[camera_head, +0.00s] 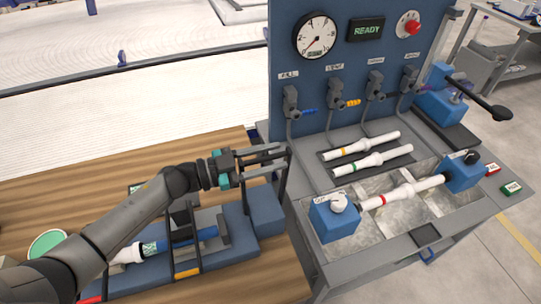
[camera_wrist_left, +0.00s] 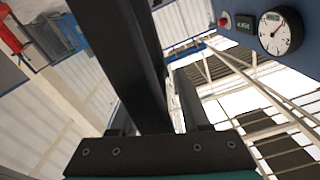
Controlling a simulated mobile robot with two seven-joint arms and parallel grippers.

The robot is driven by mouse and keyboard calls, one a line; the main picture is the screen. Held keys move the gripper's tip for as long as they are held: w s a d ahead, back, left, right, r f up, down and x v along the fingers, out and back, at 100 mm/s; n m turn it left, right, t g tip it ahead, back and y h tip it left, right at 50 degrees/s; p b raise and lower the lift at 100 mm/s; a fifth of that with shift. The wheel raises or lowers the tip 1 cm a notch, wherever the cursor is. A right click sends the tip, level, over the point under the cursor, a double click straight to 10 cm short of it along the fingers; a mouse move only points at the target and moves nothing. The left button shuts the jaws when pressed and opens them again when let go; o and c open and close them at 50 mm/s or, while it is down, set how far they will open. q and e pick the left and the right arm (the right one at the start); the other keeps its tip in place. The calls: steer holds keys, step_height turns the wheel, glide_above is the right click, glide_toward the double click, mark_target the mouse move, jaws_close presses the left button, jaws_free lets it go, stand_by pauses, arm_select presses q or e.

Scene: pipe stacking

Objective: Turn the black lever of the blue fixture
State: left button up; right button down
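A long blue fixture (camera_head: 238,248) with grey clamp parts lies on the wooden table and holds a white pipe (camera_head: 130,254) with a blue section. A dark upright bar (camera_head: 284,178) stands by its right end block (camera_head: 265,210); I cannot tell whether it is a lever or part of my gripper. My left gripper (camera_head: 284,158) is above that block, its two long fingers apart, with no object clearly between them. The fingers (camera_wrist_left: 165,70) fill the middle of the left wrist view. Another blue fixture (camera_head: 440,106) with a black lever (camera_head: 480,97) stands far right. My right gripper is out of view.
A test bench stands at right, with a blue panel (camera_head: 345,70), a gauge (camera_head: 316,36) and several valves. White pipes (camera_head: 362,145) lie on its rack, and one with red marks (camera_head: 400,193) sits between blue blocks. Bare wooden tabletop (camera_head: 190,160) lies behind my arm.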

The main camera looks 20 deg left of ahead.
arm_select(q)
jaws_close()
stand_by(1.2)
